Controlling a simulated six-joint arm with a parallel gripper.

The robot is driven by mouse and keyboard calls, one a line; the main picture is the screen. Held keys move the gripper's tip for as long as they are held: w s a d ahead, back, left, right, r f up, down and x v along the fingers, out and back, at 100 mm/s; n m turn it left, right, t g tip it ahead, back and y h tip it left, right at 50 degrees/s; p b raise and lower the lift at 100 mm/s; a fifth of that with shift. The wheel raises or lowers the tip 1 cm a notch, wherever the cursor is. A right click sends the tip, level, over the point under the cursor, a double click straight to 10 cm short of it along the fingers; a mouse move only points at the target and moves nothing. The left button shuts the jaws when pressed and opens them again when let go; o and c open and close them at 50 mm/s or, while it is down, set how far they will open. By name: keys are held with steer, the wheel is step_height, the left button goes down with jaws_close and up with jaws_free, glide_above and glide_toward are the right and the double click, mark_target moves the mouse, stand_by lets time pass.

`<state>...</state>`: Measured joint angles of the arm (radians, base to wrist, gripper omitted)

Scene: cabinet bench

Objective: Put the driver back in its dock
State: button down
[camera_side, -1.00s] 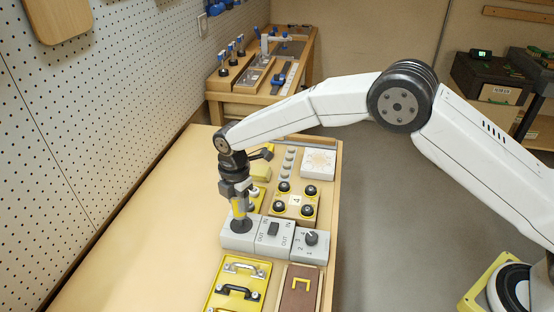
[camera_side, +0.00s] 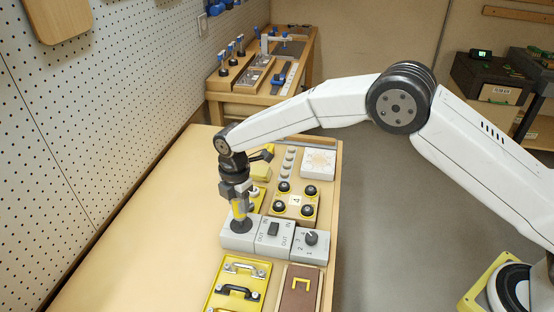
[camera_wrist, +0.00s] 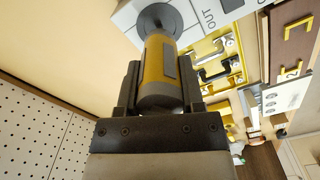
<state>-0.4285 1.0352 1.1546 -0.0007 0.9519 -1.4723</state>
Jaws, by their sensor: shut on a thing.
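The driver (camera_side: 238,208) is a yellow cylinder with a grey side patch. It stands about upright in my gripper (camera_side: 236,192), and its lower end meets a round dark cup on the dock (camera_side: 232,243), a light grey block. In the wrist view the two fingers of my gripper (camera_wrist: 160,70) are closed on either side of the driver (camera_wrist: 156,62). The driver's far end points at the dark cup (camera_wrist: 160,18). How deep the driver sits in the cup is hidden.
Right of the dock are a switch panel (camera_side: 272,240) marked IN and OUT and a dial (camera_side: 310,239). A yellow panel with handles (camera_side: 240,285) lies in front, and a board of black knobs (camera_side: 296,198) behind. The bench left of the dock is clear up to the pegboard.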

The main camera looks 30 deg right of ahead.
mark_target(240, 213)
steer(key=shift+f, duration=2.25)
stand_by(3.8)
jaws_free()
steer(key=shift+r, duration=0.1)
steer(key=shift+r, duration=3.4)
